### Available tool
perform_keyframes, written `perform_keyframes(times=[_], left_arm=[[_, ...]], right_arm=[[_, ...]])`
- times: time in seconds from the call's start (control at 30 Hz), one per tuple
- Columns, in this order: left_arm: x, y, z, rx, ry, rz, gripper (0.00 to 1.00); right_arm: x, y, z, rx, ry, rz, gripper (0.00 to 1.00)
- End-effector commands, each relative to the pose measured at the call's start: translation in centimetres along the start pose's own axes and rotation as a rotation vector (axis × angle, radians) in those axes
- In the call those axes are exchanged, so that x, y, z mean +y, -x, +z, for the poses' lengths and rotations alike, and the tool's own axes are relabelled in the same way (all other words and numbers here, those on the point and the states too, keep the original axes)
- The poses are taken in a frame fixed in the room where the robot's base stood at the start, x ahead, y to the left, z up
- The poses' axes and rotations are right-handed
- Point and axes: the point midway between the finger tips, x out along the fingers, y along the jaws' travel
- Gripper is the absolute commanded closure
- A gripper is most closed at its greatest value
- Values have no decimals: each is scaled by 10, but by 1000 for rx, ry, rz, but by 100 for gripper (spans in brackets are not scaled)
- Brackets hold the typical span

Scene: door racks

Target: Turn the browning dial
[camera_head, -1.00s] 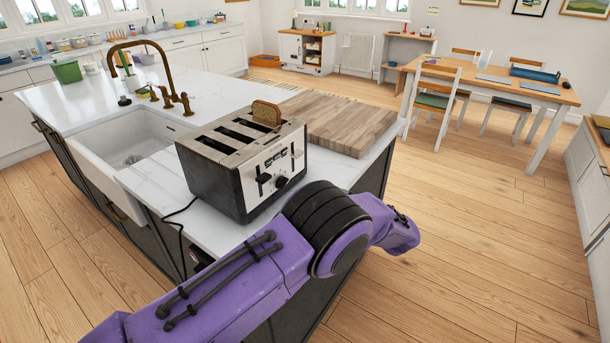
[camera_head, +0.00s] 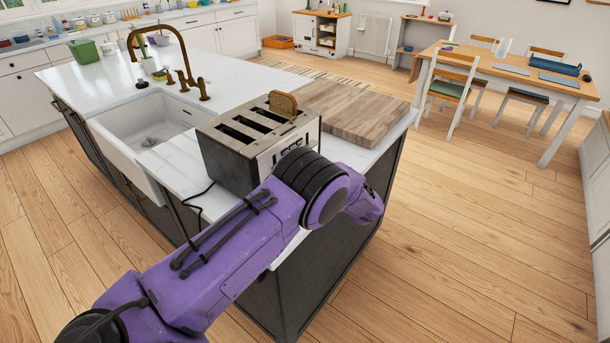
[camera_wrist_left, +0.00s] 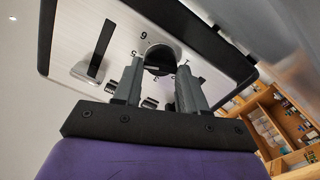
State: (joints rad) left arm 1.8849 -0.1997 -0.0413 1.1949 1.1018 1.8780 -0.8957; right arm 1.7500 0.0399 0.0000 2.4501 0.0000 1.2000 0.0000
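The toaster (camera_head: 228,160) stands on the white counter of the island, with a slice of bread (camera_head: 283,103) sticking out of one slot. My left arm crosses in front of its control side, so the dial is hidden in the head view. In the left wrist view the dark round browning dial (camera_wrist_left: 160,59) sits on the toaster's panel, ringed by printed numbers. My left gripper (camera_wrist_left: 158,66) has its two fingers apart, one on each side of the dial in the picture. I cannot tell whether they touch it. My right gripper is out of view.
A wooden chopping board (camera_head: 350,112) lies right behind the toaster. A white sink (camera_head: 145,130) and brass tap (camera_head: 180,60) are to the left. A black cord (camera_head: 198,195) hangs over the counter edge. The wooden floor to the right is open.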

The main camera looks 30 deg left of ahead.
Motion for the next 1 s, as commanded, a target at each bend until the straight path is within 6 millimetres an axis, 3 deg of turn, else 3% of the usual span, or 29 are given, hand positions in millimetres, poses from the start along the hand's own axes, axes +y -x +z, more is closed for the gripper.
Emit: perform_keyframes(times=[0.03,0.1,0.57,1.0], left_arm=[[0,0,0,0,0,0,76],[0,0,0,0,0,0,90],[-2,0,3,0,102,-1,90],[-4,0,6,-1,487,0,90]], right_arm=[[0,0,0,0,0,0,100],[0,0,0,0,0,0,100],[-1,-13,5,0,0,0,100],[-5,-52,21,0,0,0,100]])
